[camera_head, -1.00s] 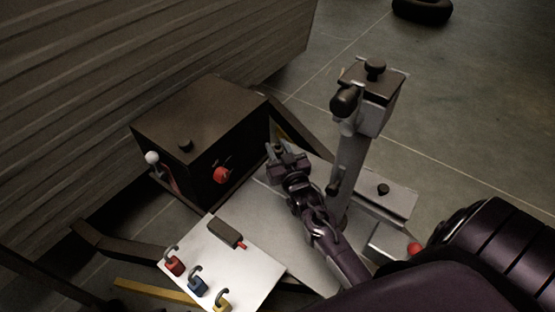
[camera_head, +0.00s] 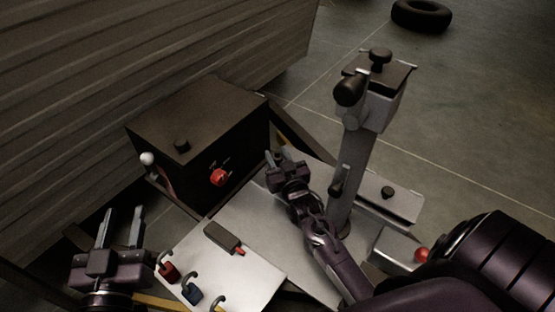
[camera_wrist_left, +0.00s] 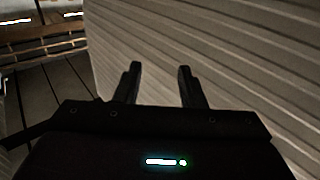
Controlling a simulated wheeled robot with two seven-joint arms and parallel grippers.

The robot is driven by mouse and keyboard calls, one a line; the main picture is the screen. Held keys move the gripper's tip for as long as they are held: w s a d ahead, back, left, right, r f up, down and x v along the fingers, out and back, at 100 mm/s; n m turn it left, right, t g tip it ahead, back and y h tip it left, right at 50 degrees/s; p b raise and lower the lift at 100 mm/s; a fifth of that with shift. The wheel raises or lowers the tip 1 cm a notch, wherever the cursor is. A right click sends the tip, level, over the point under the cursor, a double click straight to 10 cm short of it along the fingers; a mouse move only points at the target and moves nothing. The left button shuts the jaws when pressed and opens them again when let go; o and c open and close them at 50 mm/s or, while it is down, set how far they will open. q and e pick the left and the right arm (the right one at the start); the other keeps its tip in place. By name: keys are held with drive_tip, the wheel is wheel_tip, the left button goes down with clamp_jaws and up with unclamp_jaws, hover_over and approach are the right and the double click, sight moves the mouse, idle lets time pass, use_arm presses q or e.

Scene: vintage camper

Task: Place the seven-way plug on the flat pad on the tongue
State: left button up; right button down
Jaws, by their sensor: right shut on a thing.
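My right gripper (camera_head: 282,162) is over the grey plate of the tongue (camera_head: 262,213), just right of the dark box. It is shut on a small dark thing, which I take for the seven-way plug (camera_head: 270,157); the fingers hide most of it. A flat pale pad (camera_head: 400,207) with a black knob lies right of the jack post; I cannot tell whether this is the pad named. My left gripper (camera_head: 122,224) is open and empty, left of the white board. Its two parted fingers also show in the left wrist view (camera_wrist_left: 158,82), before the ribbed camper wall.
The dark box (camera_head: 195,135) has a red knob (camera_head: 218,177) and a white-tipped lever (camera_head: 148,159). The jack post (camera_head: 350,170) stands upright right of my right gripper. A white board (camera_head: 235,270) carries a dark block and several padlocks. A tyre (camera_head: 421,15) lies far off.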

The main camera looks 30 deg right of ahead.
use_arm(q)
drive_tip(key=shift+a+r+t, duration=0.15)
drive_tip(key=shift+r+t, duration=0.75)
drive_tip(key=shift+r, duration=0.75)
use_arm(e)
drive_tip(key=shift+f, duration=0.15)
use_arm(q)
drive_tip(key=shift+r, duration=0.15)
use_arm(e)
drive_tip(key=shift+f, duration=0.1)
use_arm(q)
drive_tip(key=shift+r, duration=0.15)
use_arm(e)
drive_tip(key=c, duration=1)
unclamp_jaws()
drive_tip(key=shift+c, duration=0.2)
